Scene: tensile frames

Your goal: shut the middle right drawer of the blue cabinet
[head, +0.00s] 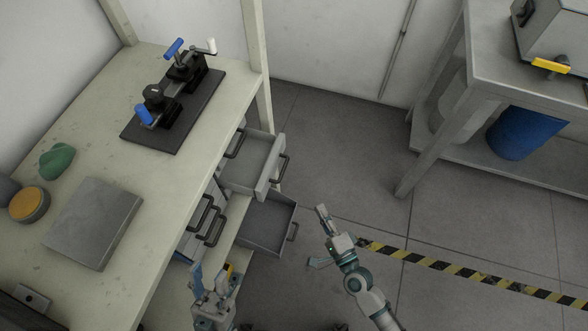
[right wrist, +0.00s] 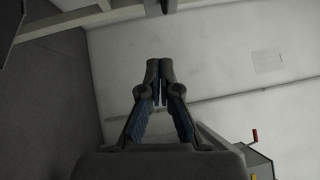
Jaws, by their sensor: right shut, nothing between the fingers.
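The cabinet under the bench is mostly hidden by the bench top. Two grey drawers stand pulled out of it: a higher one (head: 248,163) and a lower one (head: 262,225), both apparently empty. I cannot tell for sure which is the middle right drawer. More dark handles (head: 207,217) show nearer me. My left gripper (head: 211,272) is near the bench edge, nearer me than the drawers, its fingers apart with nothing seen between them. My right gripper (head: 322,210) is shut and empty, right of the lower drawer and apart from it. Its closed fingertips show in the right wrist view (right wrist: 159,72).
The bench top (head: 105,165) carries a black fixture with blue handles (head: 175,88), a grey plate (head: 93,222), a green lump (head: 56,161) and a yellow-topped round item (head: 29,205). A second table (head: 510,85) stands right. Floor between is free, with striped tape (head: 450,267).

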